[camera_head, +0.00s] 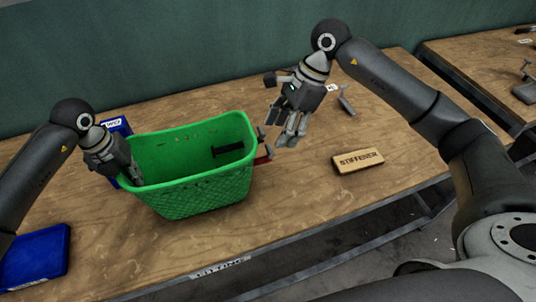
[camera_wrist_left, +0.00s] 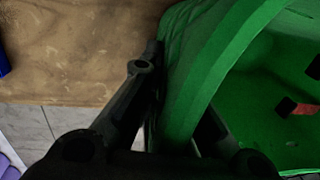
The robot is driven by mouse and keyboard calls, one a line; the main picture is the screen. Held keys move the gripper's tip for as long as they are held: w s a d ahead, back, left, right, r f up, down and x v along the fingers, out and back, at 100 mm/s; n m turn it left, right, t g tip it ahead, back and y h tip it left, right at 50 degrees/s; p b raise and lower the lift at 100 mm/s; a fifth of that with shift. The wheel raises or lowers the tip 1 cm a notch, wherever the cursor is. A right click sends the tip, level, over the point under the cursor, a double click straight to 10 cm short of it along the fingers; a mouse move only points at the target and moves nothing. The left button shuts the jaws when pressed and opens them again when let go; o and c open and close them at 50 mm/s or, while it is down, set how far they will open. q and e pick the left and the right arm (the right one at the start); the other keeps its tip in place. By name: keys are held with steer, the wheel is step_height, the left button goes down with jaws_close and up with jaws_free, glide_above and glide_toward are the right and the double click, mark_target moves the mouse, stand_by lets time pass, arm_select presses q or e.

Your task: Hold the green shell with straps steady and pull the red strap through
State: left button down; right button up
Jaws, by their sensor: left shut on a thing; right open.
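The green shell (camera_head: 195,192) is an open basket-like tub standing on the wooden table. My left gripper (camera_head: 133,174) is shut on its left rim; in the left wrist view the green wall (camera_wrist_left: 190,100) lies between the fingers. A dark strap piece (camera_head: 228,150) shows on the inside of the right wall. A bit of the red strap (camera_head: 263,154) sticks out on the outside right. A small red patch (camera_wrist_left: 305,109) shows beside dark slots in the left wrist view. My right gripper (camera_head: 287,136) is open and empty, above and right of the red strap, fingers pointing down.
A block marked STIFFENER (camera_head: 358,161) lies right of the shell. A grey metal tool (camera_head: 347,101) lies behind it. The table's front right is clear.

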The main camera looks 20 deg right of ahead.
mark_target(271, 151)
steer(key=x, duration=0.8)
steer(key=shift+f, duration=0.15)
steer(key=shift+c, duration=0.4)
steer(key=shift+f, duration=0.1)
steer(key=c, duration=1.1)
